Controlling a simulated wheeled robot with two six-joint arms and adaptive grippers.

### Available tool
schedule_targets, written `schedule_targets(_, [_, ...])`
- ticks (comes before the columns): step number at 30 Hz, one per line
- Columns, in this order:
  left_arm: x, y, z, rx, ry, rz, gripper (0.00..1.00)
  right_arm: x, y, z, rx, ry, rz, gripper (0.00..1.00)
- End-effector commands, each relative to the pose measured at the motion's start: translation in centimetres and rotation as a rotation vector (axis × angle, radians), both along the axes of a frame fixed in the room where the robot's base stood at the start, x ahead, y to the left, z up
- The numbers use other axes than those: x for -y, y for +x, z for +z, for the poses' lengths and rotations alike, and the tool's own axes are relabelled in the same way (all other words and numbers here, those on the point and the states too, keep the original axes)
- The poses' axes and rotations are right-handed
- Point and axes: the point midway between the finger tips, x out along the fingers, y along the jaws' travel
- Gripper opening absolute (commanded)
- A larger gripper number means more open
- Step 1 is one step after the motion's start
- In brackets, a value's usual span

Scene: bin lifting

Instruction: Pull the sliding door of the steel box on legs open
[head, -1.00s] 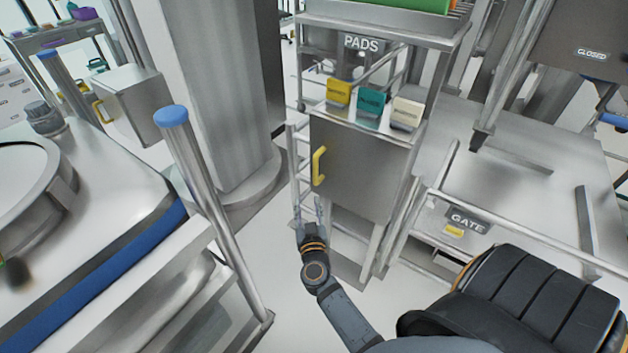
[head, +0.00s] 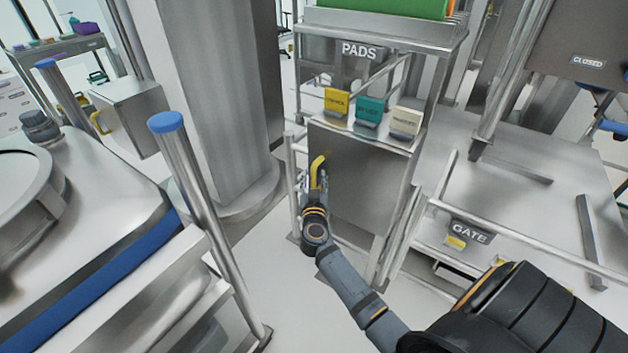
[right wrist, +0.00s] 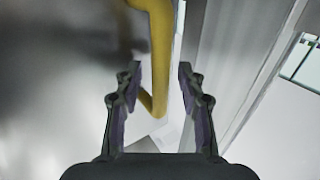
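The steel box on legs (head: 362,185) stands in the middle of the head view. The yellow handle (head: 316,168) is upright at the left edge of its plain front panel. My right gripper (head: 314,182) is at this handle, reaching up from below. In the right wrist view the yellow handle (right wrist: 160,55) runs between the two spread fingers of my right gripper (right wrist: 158,88), with gaps on both sides. The fingers look open and not closed on it. My left gripper is not in view.
Yellow, teal and cream cards (head: 370,110) stand on the box top. A PADS rack (head: 362,50) is behind it. A railing with a GATE sign (head: 468,232) is at right. A blue-capped post (head: 190,180) and steel machine stand left. Another steel box (head: 130,115) has a yellow handle.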

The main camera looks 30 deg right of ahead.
Motion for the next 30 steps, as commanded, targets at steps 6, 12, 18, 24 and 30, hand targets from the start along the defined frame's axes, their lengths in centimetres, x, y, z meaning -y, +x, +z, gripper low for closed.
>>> schedule_targets(6, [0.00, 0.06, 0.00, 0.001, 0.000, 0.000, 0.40, 0.08, 0.14, 0.02, 0.000, 0.000, 0.000, 0.39])
schedule_targets(12, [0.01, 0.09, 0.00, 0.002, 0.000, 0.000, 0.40, 0.07, 0.12, 0.01, 0.000, 0.000, 0.001, 0.19])
schedule_targets(18, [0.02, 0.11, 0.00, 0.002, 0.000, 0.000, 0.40, 0.06, 0.11, 0.00, 0.000, 0.000, 0.001, 0.00])
schedule_targets(24, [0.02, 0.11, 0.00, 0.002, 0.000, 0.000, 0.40, 0.06, 0.12, -0.01, 0.000, 0.000, 0.001, 0.00])
schedule_targets(30, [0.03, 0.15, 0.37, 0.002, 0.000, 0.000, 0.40, 0.11, -0.05, 0.10, -0.001, 0.001, 0.001, 0.00])
